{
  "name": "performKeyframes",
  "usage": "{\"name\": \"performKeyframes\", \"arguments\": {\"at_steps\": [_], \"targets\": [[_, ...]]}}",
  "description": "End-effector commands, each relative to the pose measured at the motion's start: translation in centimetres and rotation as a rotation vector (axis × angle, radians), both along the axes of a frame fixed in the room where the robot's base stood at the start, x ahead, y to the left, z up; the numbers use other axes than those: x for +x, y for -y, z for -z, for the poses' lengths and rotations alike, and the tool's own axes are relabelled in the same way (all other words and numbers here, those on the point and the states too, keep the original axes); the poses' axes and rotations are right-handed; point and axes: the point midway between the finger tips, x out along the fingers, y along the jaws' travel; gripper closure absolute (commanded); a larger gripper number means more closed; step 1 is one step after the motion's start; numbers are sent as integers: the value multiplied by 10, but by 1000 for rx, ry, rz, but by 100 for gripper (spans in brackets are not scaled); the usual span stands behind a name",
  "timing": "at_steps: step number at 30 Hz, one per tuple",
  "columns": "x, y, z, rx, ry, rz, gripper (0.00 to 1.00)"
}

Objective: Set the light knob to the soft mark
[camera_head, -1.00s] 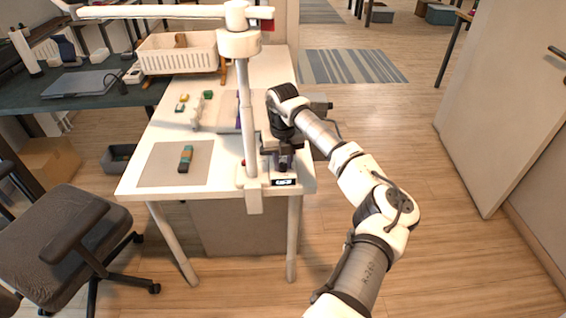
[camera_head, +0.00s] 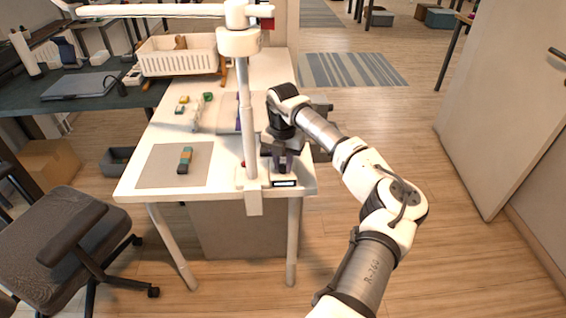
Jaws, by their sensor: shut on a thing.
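The desk lamp (camera_head: 248,110) has a white post and a long arm over the white table. At its foot is a control base with a small dark display (camera_head: 285,183), too small to read. My gripper (camera_head: 282,170) points down just behind this display, its dark purple-grey fingers closed low over the base. It is shut on the light knob, which the fingers and hand almost wholly hide. The knob's pointer and the soft mark cannot be made out.
A grey mat (camera_head: 153,170) with a teal and brown block (camera_head: 185,160) lies to the left on the table. A white basket (camera_head: 178,56) and small coloured pieces lie farther back. An office chair (camera_head: 70,235) stands at left.

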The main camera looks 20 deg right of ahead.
Motion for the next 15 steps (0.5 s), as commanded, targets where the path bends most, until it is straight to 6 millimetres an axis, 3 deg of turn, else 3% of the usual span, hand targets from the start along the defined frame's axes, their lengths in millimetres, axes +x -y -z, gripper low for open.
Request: {"name": "performKeyframes", "arguments": {"at_steps": [11, 12, 15], "targets": [[1, 1, -1, -1, 3, 4, 100], [1, 1, -1, -2, 4, 4, 73], [0, 1, -1, -1, 3, 3, 60]]}}
